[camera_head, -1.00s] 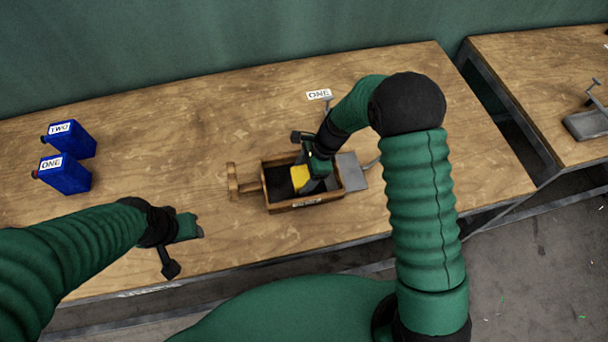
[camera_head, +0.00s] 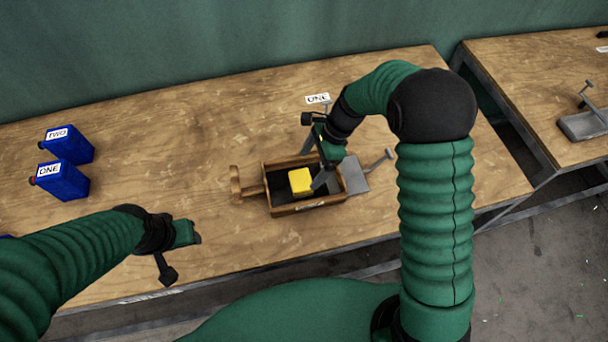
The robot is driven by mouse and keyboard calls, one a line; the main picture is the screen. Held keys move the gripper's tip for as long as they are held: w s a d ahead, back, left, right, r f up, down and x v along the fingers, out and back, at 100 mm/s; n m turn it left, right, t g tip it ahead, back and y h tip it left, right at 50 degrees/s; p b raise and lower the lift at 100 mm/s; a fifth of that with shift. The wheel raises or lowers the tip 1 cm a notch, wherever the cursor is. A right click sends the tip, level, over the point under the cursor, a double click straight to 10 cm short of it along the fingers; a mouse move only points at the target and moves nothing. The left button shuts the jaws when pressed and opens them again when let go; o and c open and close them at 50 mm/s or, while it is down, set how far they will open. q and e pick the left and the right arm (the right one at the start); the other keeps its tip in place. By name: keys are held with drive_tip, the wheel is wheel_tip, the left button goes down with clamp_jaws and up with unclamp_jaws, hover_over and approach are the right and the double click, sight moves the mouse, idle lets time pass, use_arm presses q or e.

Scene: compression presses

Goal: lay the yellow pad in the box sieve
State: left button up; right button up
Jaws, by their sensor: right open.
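The yellow pad (camera_head: 300,181) lies inside the wooden box sieve (camera_head: 308,207), on its dark inner bottom. My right gripper (camera_head: 314,166) is open over the right back part of the box. Its fingers are apart from the pad and hold nothing that I can see. The fingers hide part of the box's right end. My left gripper (camera_head: 186,250) hangs over the table's front left, away from the box; I cannot tell whether its jaws are open or shut.
A grey metal press (camera_head: 358,178) with a lever adjoins the box's right side. A wooden handle (camera_head: 237,184) sticks out on its left. Blue canisters marked ONE (camera_head: 64,184) and TWO (camera_head: 75,148) stand at the far left. The table between them and the box is clear.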

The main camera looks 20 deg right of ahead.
drive_tip(key=s+d+r+n+t+h, duration=0.1)
drive_tip(key=s+d+r+n+h, duration=0.1)
drive_tip(key=s+n, duration=0.5)
drive_tip(key=s+d+r+n+t+h, duration=0.1)
drive_tip(key=s+d+n, duration=0.3)
drive_tip(key=s+n, duration=0.4)
drive_tip(key=r+n+h, duration=0.1)
drive_tip(key=n, duration=0.2)
drive_tip(key=shift+r+t, duration=0.3)
drive_tip(key=shift+r, duration=0.1)
drive_tip(key=shift+a, duration=0.15)
